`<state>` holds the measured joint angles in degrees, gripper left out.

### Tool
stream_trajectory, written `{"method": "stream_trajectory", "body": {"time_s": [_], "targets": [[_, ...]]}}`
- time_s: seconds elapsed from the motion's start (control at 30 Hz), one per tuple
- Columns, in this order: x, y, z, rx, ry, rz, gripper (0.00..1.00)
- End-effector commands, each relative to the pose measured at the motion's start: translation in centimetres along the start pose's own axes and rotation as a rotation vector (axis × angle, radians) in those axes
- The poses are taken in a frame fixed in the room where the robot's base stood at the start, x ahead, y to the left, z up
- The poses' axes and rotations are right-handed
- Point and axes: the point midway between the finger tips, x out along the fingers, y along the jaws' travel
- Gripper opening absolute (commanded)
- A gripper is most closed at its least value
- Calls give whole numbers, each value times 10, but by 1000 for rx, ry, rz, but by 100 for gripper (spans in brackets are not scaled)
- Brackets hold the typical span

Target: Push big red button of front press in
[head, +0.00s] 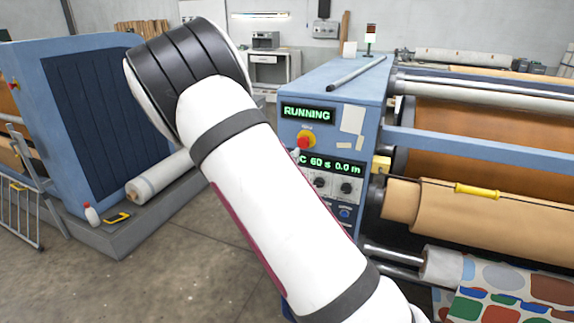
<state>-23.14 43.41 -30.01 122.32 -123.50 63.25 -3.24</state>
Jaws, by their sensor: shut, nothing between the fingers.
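The front press (345,85) is a blue machine with rollers to the right of my arm. The big red button (304,142) sits on a yellow base on its end panel, just below a green display (307,114) reading "RUNNING". My white arm crosses the middle of the head view and covers the panel's lower left part. My gripper is hidden behind the arm. A small pale shape shows just below and left of the button; I cannot tell what it is. I cannot tell whether anything touches the button.
Below the button are a second display (336,166) and several knobs. A second blue press (85,70) stands at left, with a white roll (160,178), a bottle (91,213) and a yellow-black device (117,218) on its grey plinth. Patterned fabric (510,300) hangs at lower right.

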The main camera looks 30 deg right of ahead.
Motion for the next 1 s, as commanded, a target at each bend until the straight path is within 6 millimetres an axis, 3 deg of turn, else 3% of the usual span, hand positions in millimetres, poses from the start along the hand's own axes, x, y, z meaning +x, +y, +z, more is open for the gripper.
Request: {"method": "stream_trajectory", "body": {"time_s": [0.2, 0.4, 0.87, 1.0], "targets": [[40, -1, 0, -1, -1, -1, 0], [62, -1, 0, -1, 0, -1, 0], [68, 0, 0, 0, 1, 0, 0], [79, -1, 0, 0, -1, -2, 0]]}}
